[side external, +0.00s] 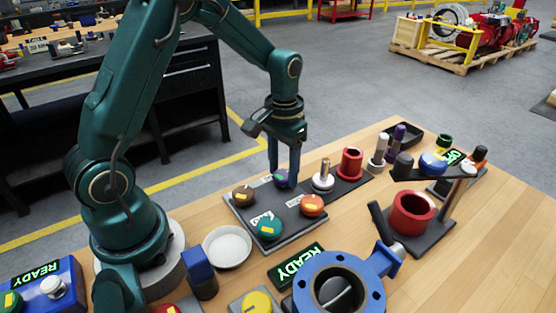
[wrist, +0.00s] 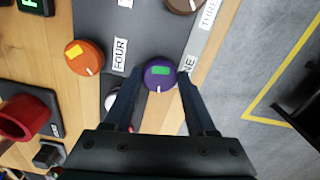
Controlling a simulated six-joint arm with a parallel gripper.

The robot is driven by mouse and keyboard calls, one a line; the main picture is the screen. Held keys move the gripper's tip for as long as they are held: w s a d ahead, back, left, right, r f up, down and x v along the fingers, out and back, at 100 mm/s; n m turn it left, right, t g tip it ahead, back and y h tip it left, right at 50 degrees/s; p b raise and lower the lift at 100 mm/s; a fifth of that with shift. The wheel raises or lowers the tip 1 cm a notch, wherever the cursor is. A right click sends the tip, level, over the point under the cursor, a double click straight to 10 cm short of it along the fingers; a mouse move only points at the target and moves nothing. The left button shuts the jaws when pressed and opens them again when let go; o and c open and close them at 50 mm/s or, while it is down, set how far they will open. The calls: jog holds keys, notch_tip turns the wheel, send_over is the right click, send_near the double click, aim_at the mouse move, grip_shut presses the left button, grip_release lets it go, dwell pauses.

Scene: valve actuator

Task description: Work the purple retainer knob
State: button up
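The purple retainer knob (wrist: 160,73) is round, with a green patch and a white pointer line, and sits on a dark grey panel (wrist: 125,27) beside a partly hidden label ending in "NE". My gripper (wrist: 160,78) has one finger on each side of it, and narrow gaps seem to show between the fingers and the knob. In the side external view my gripper (side external: 284,180) points straight down, with its fingertips down at the purple knob (side external: 280,178), which they partly cover.
The panel also carries a brown knob (side external: 243,195), a green knob (side external: 269,226) and an orange knob (side external: 312,205). A silver post (side external: 323,178) and red cylinder (side external: 351,163) stand right of it. A white dish (side external: 227,247) and blue valve body (side external: 340,285) are nearer the camera.

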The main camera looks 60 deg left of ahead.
aim_at(284, 174)
jog(key=o, duration=0.3)
jog(key=shift+r, duration=2.6)
jog(key=s+d+r+m+t, duration=0.1)
jog(key=s+d+r+t, duration=0.25)
jog(key=r, duration=0.55)
jog(key=s+d+f+t, duration=0.1)
jog(key=s+d+t, duration=0.1)
jog(key=s, duration=0.8)
jog(key=shift+s+d+f+m, duration=0.2)
jog(key=shift+d+m, duration=0.15)
jog(key=shift+m, duration=0.05)
